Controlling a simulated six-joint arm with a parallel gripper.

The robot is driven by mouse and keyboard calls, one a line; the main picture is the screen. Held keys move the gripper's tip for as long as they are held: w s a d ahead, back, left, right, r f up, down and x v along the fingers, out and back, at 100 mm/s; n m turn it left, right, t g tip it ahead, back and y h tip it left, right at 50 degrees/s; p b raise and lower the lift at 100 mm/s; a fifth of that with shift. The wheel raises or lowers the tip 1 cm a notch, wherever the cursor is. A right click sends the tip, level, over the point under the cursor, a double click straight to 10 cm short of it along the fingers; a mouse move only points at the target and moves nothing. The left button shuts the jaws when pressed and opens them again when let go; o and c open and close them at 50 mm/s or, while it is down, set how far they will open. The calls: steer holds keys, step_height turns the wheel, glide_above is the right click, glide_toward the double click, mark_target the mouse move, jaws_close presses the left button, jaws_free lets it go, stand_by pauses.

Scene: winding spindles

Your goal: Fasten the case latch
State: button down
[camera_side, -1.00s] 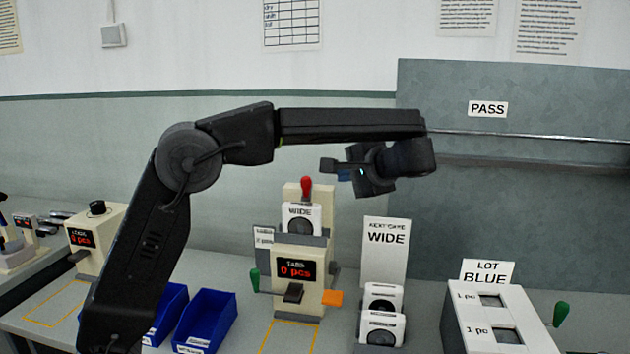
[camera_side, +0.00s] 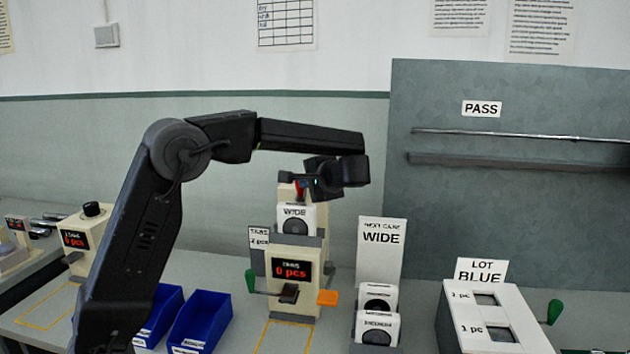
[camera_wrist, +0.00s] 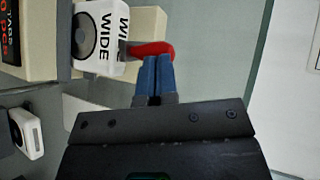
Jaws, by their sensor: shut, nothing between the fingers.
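The white case marked WIDE (camera_side: 295,222) sits in the upper part of the cream station, with a dark round window on its face. The red latch handle (camera_side: 300,191) is at the top of the station above the case, partly hidden by my gripper (camera_side: 308,183). In the wrist view the red handle (camera_wrist: 152,48) lies just beyond the tips of my gripper (camera_wrist: 154,62), beside the WIDE case (camera_wrist: 92,35). The blue fingers are shut together with nothing between them. They look very close to the handle; I cannot tell whether they touch it.
The station's display (camera_side: 291,270) reads 0 pcs, with an orange tab (camera_side: 327,298) below right. Spare cases (camera_side: 377,330) stand in a rack before a WIDE sign (camera_side: 381,240). Blue bins (camera_side: 200,320) lie left. A LOT BLUE box (camera_side: 490,315) stands right.

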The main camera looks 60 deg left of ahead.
stand_by(0.3)
steer(key=shift+s+a, duration=0.7)
steer(key=shift+s, duration=0.3)
steer(key=shift+w, duration=0.1)
steer(key=shift+w+d, duration=0.45)
steer(key=shift+w, duration=0.2)
steer(key=v, duration=1.4)
steer(key=s+d+f+t+h, duration=0.2)
steer(key=s+d+f+h, duration=0.1)
steer(key=s, duration=0.5)
steer(key=s+d+f+t+h, duration=0.1)
steer(key=s+d+f+h, duration=0.2)
steer(key=s+h, duration=0.3)
steer(key=s+d+f+t+h, duration=0.2)
steer(key=s+d+f+h, duration=0.1)
steer(key=s, duration=0.8)
step_height(320, 180, down, 2)
steer(key=shift+t+h, duration=0.3)
steer(key=shift+h, duration=0.5)
steer(key=shift+s, duration=0.1)
